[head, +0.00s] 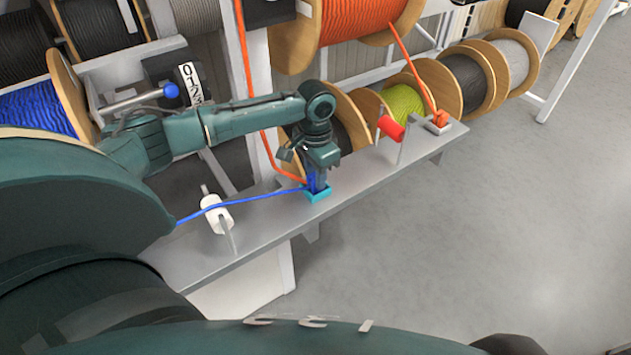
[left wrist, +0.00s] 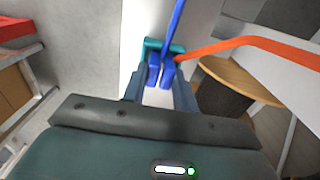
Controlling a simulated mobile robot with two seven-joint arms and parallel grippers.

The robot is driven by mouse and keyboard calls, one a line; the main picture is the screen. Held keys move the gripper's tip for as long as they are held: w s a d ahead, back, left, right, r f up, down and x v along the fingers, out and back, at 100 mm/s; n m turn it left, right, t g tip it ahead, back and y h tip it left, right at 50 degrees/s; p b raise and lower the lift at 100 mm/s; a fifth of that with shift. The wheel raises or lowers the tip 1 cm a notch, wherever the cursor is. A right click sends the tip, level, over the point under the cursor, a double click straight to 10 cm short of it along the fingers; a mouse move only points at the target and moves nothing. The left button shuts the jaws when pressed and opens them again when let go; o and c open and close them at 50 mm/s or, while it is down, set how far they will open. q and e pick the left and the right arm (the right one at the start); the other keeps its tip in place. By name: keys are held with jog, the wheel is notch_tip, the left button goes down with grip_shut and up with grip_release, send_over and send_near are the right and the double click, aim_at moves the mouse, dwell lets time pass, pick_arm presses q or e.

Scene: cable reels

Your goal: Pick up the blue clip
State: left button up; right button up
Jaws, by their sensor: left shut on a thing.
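The blue clip (left wrist: 160,70) is between the fingers of my left gripper (left wrist: 160,88) in the left wrist view, and the gripper is shut on it. A blue cable (left wrist: 173,25) runs from the clip. The clip sits at a teal holder (left wrist: 178,47); I cannot tell whether it is still seated there. In the head view my left gripper (head: 317,181) points down at the teal holder (head: 320,195) on the grey shelf (head: 262,226). The clip is mostly hidden there, and the blue cable (head: 255,199) runs left from it. My right gripper is out of view.
A white roller (head: 216,214) stands left on the shelf, a red one (head: 390,127) right. Several reels stand behind. The floor (head: 450,260) at right is clear.

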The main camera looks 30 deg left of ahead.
pick_arm(q)
notch_tip(320, 180, up, 10)
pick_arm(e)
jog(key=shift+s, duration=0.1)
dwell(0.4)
